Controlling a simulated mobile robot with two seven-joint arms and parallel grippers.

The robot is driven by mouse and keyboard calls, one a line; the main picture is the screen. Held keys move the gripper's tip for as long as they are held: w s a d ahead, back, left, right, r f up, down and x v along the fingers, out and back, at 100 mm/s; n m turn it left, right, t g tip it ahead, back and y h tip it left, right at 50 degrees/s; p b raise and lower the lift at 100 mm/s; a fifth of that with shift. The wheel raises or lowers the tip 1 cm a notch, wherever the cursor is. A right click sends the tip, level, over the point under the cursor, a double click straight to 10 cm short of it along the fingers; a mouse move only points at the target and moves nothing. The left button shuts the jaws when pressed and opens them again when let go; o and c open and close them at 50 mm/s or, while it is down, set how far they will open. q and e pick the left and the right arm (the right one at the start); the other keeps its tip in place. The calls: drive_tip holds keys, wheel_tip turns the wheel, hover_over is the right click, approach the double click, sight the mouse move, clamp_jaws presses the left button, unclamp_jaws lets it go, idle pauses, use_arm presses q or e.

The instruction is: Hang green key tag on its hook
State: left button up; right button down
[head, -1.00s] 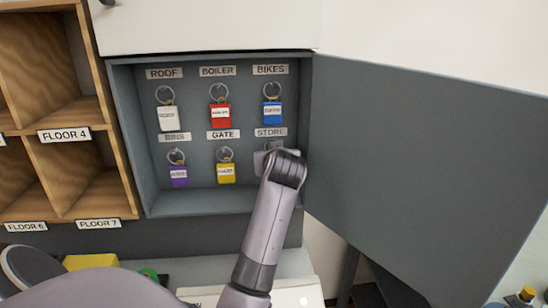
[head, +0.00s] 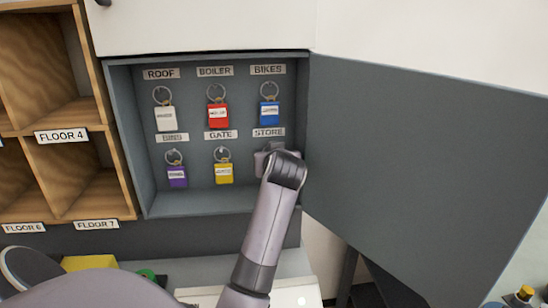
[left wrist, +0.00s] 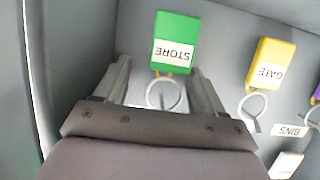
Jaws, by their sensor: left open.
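The green key tag (left wrist: 174,42), labelled STORE, shows upside down in the left wrist view, with its metal ring (left wrist: 163,94) at the gripper. My left gripper (left wrist: 158,68) is open, one finger on each side of the ring and apart from it. The tag hangs like the yellow tag beside it; the hook's contact with the ring is hard to make out. In the head view my left gripper (head: 268,160) is below the STORE label (head: 269,132) and hides the green tag. My right gripper is not in view.
The grey key cabinet (head: 225,203) also holds white (head: 167,118), red (head: 218,115), blue (head: 269,112), purple (head: 177,177) and yellow (head: 223,173) tags on rings. Its open door (head: 420,160) stands close at the right. Wooden pigeonholes (head: 84,190) are at the left.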

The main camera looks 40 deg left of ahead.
use_arm(q)
drive_tip(key=shift+s+a+f+g, duration=0.25)
drive_tip(key=shift+a+f+g, duration=0.05)
drive_tip(key=shift+a+f, duration=0.2)
drive_tip(key=shift+s+d, duration=0.25)
drive_tip(key=shift+d, duration=0.1)
drive_tip(key=v, duration=0.7)
drive_tip(key=shift+w+r, duration=0.3)
drive_tip(key=shift+r, duration=0.15)
drive_tip(key=shift+d, duration=0.15)
